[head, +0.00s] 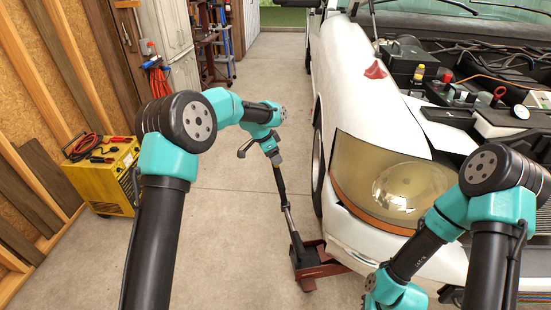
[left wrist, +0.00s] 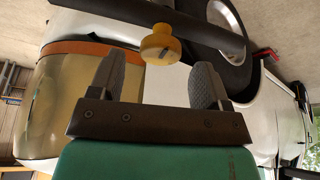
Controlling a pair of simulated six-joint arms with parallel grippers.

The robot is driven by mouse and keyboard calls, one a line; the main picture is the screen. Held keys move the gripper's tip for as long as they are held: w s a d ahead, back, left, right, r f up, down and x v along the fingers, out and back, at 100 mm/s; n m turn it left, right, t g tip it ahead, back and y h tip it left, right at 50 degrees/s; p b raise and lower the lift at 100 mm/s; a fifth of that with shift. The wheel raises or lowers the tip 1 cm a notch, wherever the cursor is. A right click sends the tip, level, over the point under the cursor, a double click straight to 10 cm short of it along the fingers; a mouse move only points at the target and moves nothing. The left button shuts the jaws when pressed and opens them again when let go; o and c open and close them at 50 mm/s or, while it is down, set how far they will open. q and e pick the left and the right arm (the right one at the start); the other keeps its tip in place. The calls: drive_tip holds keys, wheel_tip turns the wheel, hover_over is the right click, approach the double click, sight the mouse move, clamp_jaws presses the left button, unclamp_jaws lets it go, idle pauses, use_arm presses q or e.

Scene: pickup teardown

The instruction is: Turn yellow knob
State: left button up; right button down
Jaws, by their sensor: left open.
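The yellow knob (left wrist: 160,45) shows in the left wrist view, fixed on a dark bar (left wrist: 90,10). My left gripper (left wrist: 162,75) is open, its two grey fingers pointing toward the knob, one to each side below it in the picture. The knob is not between the fingertips, and nothing is held. In the head view my left gripper (head: 274,158) is by the upper end of the dark jack handle (head: 283,200); I cannot make out the knob there. My right arm reaches down at the lower right, and its gripper is out of view.
A red floor jack (head: 318,268) stands at the front of the white pickup (head: 350,65), whose hood is open. Its large headlight (head: 395,185) is right of the handle. A yellow machine with cables (head: 105,178) stands by the left wall. The concrete floor between is clear.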

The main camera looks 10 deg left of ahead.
use_arm(q)
drive_tip(key=shift+x, duration=1.25)
drive_tip(key=shift+c, duration=0.5)
drive_tip(key=c, duration=0.8)
